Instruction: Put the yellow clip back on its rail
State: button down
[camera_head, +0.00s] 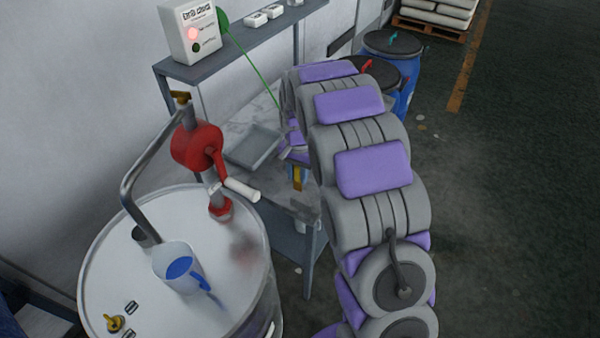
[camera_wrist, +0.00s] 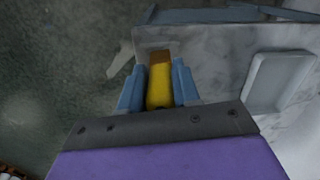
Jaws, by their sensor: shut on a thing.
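The yellow clip (camera_wrist: 159,88) shows in the wrist view between the two blue fingers of my gripper (camera_wrist: 158,78). My gripper is shut on it, and its brownish tip points away from my wrist. In the head view a small part of the yellow clip (camera_head: 298,178) shows below my gripper (camera_head: 297,172), at the right side of the grey table; my arm hides much of it. A green cable (camera_head: 250,64) runs from a green reel (camera_head: 222,21) down toward my gripper; its lower end is hidden. I cannot make out the rail for certain.
A white box (camera_head: 188,32) with a lit red lamp stands on a grey shelf (camera_head: 235,55). The marbled table (camera_head: 262,118) below holds a grey tray (camera_head: 253,146). A drum (camera_head: 215,235) with a red pump (camera_head: 197,147) and blue-handled jug (camera_head: 180,268) stands left. Blue barrels (camera_head: 392,45) stand behind my arm.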

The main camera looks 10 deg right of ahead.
aim_at(299, 183)
jog(key=shift+w, duration=0.2)
jog(key=shift+f, duration=0.1)
jog(key=shift+s+d+f+b, duration=0.1)
jog(key=shift+d+f+b, duration=0.2)
jog(key=shift+d+f, duration=0.15)
jog(key=shift+d+f+b, duration=0.2)
jog(key=shift+f+b, duration=0.1)
jog(key=shift+f, duration=0.6)
jog(key=shift+a+f+b, duration=0.2)
jog(key=shift+f+b, duration=0.1)
jog(key=shift+f, duration=0.45)
jog(key=shift+a+f, duration=0.35)
jog(key=shift+f, duration=0.1)
jog(key=shift+d, duration=0.15)
jog(key=shift+d, duration=0.25)
